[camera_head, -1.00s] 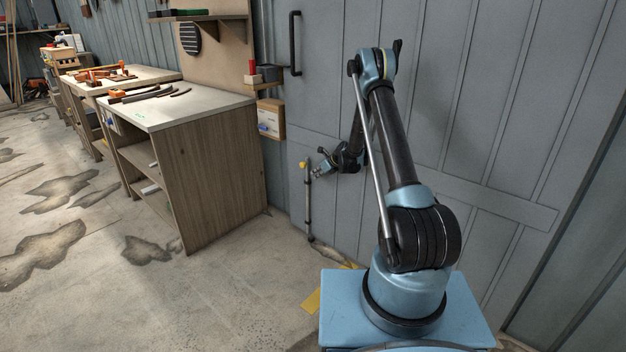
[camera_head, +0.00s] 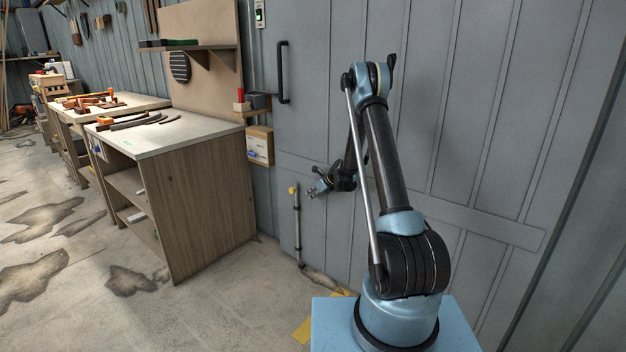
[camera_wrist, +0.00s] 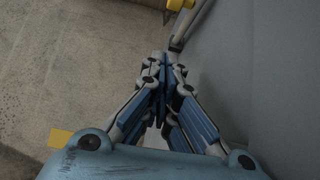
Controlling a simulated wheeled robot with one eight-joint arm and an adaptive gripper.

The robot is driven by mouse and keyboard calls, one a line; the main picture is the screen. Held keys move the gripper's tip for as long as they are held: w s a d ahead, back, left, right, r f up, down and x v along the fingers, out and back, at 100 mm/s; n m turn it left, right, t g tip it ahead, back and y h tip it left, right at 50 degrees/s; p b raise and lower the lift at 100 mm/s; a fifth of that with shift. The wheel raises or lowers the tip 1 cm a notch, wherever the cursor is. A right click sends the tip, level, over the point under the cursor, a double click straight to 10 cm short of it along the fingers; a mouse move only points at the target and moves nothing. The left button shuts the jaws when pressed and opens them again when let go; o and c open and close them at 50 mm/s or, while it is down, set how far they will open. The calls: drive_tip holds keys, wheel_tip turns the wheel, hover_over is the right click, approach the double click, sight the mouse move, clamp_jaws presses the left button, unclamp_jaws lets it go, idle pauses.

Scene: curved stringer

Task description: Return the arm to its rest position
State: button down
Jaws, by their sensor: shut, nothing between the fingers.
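My gripper (camera_head: 313,191) is at the end of my folded arm, in front of the grey wall panel and just right of the top of a thin upright pole (camera_head: 298,228) in the head view. In the wrist view its blue-padded fingers (camera_wrist: 163,62) meet at the tips, shut with nothing between them. The arm's upper link rises from the blue base and the forearm hangs down behind it. The pole and its yellow top (camera_wrist: 178,5) also show in the wrist view, beyond the fingertips.
A grey panelled door (camera_head: 455,130) with a black handle (camera_head: 282,72) stands close behind my arm. A wooden workbench (camera_head: 205,195) with tools on top is at left. Yellow floor marking (camera_wrist: 60,138) shows below. The concrete floor at left is open.

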drive_tip(key=s+d+r+n+h, duration=0.1)
drive_tip(key=s+d+r+n, duration=0.2)
drive_tip(key=s+r, duration=0.35)
drive_tip(key=s+d+r+n+h, duration=0.1)
drive_tip(key=s+d+r+n, duration=0.2)
drive_tip(key=r, duration=0.6)
drive_tip(key=s+d+r+n+g+h, duration=0.1)
drive_tip(key=s+d+r+n, duration=0.15)
drive_tip(key=s+r, duration=0.4)
drive_tip(key=s+d+r+n, duration=0.2)
drive_tip(key=s+r+n, duration=0.15)
drive_tip(key=s, duration=0.55)
drive_tip(key=s+d+f+n+h, duration=0.1)
drive_tip(key=s+d+n, duration=0.2)
drive_tip(key=s, duration=0.9)
drive_tip(key=s+d+f+n+g+h, duration=0.1)
drive_tip(key=s+d+n, duration=0.3)
drive_tip(key=s, duration=0.7)
drive_tip(key=s+d+f+n+g+h, duration=0.1)
drive_tip(key=s+n, duration=0.5)
drive_tip(key=s, duration=0.6)
drive_tip(key=shift+s+d+f+h, duration=0.35)
drive_tip(key=shift+d+f+h, duration=0.15)
drive_tip(key=shift+d+f, duration=0.6)
drive_tip(key=shift+d+r, duration=0.1)
drive_tip(key=shift+r, duration=0.05)
